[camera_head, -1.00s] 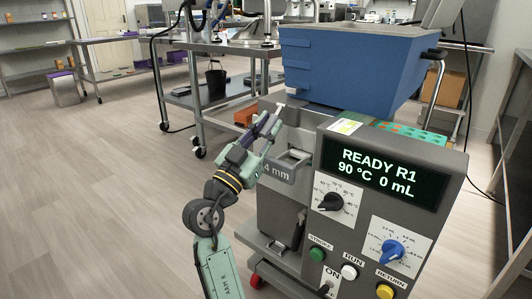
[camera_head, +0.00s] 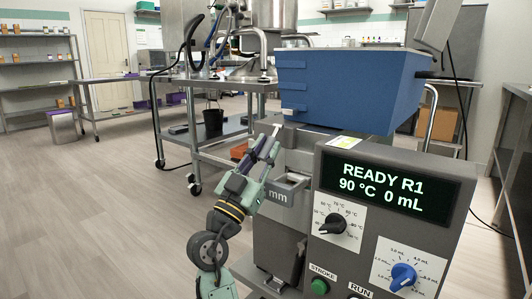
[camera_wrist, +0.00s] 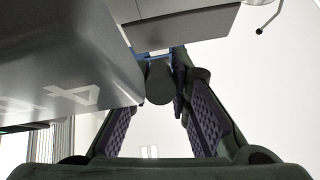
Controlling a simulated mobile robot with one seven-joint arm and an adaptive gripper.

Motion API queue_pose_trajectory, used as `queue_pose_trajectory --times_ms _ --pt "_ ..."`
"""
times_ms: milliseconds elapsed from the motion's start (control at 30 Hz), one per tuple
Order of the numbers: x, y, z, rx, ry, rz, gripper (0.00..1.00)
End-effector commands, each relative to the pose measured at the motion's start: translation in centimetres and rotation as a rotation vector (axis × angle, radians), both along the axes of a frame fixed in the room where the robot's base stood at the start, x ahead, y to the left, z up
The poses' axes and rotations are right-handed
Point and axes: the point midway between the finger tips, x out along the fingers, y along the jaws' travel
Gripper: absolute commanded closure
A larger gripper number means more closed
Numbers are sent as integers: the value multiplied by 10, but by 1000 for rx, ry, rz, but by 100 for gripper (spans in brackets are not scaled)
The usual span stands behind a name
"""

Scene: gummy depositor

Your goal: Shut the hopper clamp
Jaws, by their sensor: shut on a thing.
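The blue hopper (camera_head: 345,90) sits on top of the grey depositor (camera_head: 300,215). My gripper (camera_head: 266,147) reaches up at the depositor's left side, just below the hopper's lower left corner. In the wrist view my gripper (camera_wrist: 160,72) has its fingers closed in around a dark grey rounded grip (camera_wrist: 160,84), which looks like the hopper clamp's handle. The rest of the clamp is mostly hidden behind the fingers and the grey body, so its angle is hard to tell.
The control panel (camera_head: 385,190) reads READY R1, 90 °C, 0 mL. A grey block marked mm (camera_head: 283,193) juts out close to my fingers. A steel cart (camera_head: 225,135) with a black bucket (camera_head: 212,122) stands behind. The floor at left is clear.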

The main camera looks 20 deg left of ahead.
Motion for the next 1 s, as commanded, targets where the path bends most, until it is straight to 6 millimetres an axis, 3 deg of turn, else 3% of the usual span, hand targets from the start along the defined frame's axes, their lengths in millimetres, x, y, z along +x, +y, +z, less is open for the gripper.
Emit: queue_pose_trajectory --times_ms 333,667,767,1000 --pt "0 0 0 0 0 0 61" --pt "0 0 3 1 -1 0 61" --pt "0 0 14 3 -4 0 61" --pt "-1 0 60 2 -4 1 61"
